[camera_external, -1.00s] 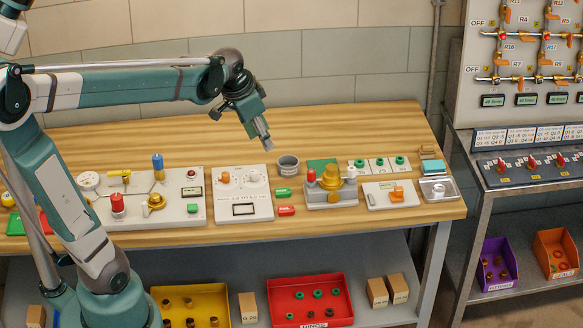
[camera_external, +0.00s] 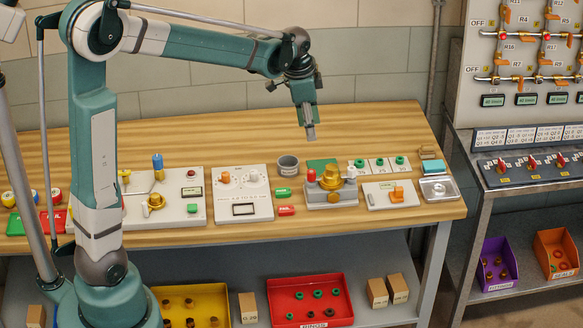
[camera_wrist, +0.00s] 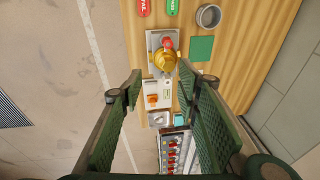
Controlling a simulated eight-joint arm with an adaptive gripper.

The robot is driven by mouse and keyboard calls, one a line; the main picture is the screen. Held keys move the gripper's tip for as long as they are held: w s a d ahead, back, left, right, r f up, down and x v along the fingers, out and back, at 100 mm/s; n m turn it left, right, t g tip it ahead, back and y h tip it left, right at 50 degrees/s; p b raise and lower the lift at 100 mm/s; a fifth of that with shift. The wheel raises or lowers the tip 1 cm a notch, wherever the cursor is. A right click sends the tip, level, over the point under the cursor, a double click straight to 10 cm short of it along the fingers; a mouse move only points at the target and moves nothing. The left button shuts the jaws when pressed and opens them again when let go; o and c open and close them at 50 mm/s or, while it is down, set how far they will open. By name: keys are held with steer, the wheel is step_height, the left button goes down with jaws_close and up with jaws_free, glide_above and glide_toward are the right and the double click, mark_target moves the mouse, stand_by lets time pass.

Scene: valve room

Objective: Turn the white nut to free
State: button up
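The white nut (camera_external: 352,171) shows as a small white piece at the right side of the brass valve (camera_external: 332,177), which stands on a grey block (camera_external: 331,197) with a red knob (camera_external: 311,176) at its left.
A grey cup (camera_external: 288,165) and a green square (camera_external: 321,164) stand close to the valve. A panel with an orange handle (camera_external: 396,193) is to the right, a dial panel (camera_external: 243,193) to the left. The back of the wooden bench (camera_external: 200,140) is clear.

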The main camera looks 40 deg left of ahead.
steer(key=w+d+f+m+g+p, duration=0.1)
steer(key=w+d+f+m, duration=0.15)
steer(key=w+f, duration=0.35)
steer(key=m+g+p, duration=0.1)
steer(key=m+p, duration=0.1)
glide_above(352, 168)
step_height(352, 168, down, 6)
steer(key=shift+s+r, duration=0.1)
steer(key=shift+s, duration=0.05)
steer(key=shift+d+f, duration=0.1)
steer(key=shift+f, duration=0.1)
steer(key=shift+f, duration=0.1)
steer(key=shift+f, duration=3.8)
steer(key=c, duration=0.9)
